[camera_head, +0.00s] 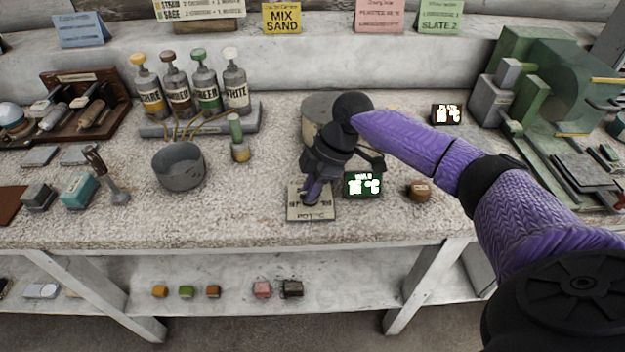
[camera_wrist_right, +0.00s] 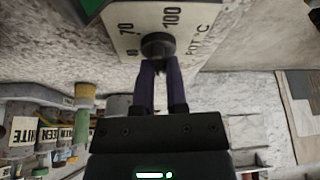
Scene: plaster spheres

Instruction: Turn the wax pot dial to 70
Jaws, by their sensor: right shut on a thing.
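The dial plate (camera_head: 297,214), a pale card marked "POT °C", lies at the bench's front edge in the head view. In the wrist view the plate (camera_wrist_right: 192,25) shows 70, 100 and a partly hidden number. My right gripper (camera_head: 313,196) points down over the plate. Its fingers (camera_wrist_right: 158,68) are shut on the dark round dial knob (camera_wrist_right: 157,44). No pointer mark on the knob is clear, so its setting cannot be told. The wax pot (camera_head: 318,107) appears to stand behind, largely covered by my right arm. My left gripper is not in view.
A green-lit display (camera_head: 363,185) reading WAX and °C, digits blurred, stands right of the plate. A small brown block (camera_head: 419,191) lies farther right. A grey pan (camera_head: 178,166) and several labelled bottles (camera_head: 208,88) stand left. Bare bench lies between pan and plate.

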